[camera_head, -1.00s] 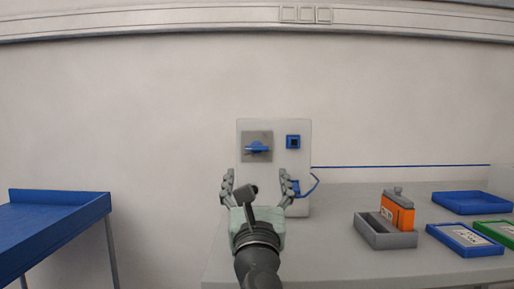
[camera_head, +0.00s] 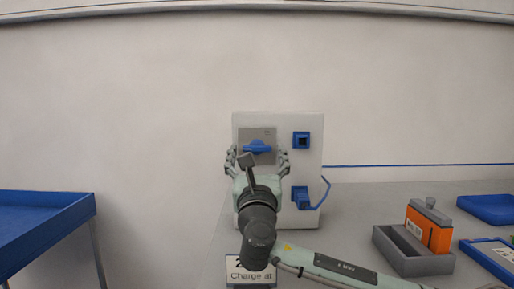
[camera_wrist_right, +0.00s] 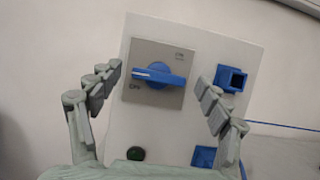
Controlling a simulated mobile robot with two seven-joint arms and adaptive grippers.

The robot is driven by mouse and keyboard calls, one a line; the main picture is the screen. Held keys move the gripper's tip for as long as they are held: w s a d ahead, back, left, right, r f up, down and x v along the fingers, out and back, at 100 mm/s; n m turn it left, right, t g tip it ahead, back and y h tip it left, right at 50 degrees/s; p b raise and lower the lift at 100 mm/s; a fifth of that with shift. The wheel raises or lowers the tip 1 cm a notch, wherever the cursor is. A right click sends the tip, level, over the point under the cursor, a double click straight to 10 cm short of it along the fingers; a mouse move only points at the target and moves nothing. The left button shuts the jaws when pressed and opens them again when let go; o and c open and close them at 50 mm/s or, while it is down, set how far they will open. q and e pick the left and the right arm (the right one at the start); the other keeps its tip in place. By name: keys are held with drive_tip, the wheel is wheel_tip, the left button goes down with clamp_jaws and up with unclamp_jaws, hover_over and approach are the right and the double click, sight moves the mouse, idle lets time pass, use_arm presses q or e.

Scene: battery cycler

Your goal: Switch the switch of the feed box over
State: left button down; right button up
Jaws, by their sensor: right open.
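The feed box (camera_head: 308,175) is a pale upright box on the table against the wall. Its switch (camera_head: 257,146) is a blue rotary handle on a grey plate, lying roughly level. In the right wrist view the switch (camera_wrist_right: 158,75) sits between and beyond the open fingers, with partly legible lettering on the plate's corners. My right gripper (camera_head: 256,160) is open and empty in front of the box, just below the switch's height. In the wrist view the right gripper (camera_wrist_right: 160,95) shows no visible contact with the handle. My left gripper is not in view.
Blue sockets (camera_head: 301,140) and (camera_head: 301,197) are on the box's right side, the lower with a blue cable. A dark green round button (camera_wrist_right: 136,153) sits low on the box. An orange battery (camera_head: 428,228) stands in a grey holder (camera_head: 413,262). A blue-edged table (camera_head: 45,230) stands left.

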drive_tip(key=shift+w+r, duration=0.25)
drive_tip(key=shift+w, duration=0.4)
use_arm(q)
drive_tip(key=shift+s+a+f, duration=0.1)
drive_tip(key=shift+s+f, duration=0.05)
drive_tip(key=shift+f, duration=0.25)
use_arm(e)
drive_tip(key=c, duration=1.2)
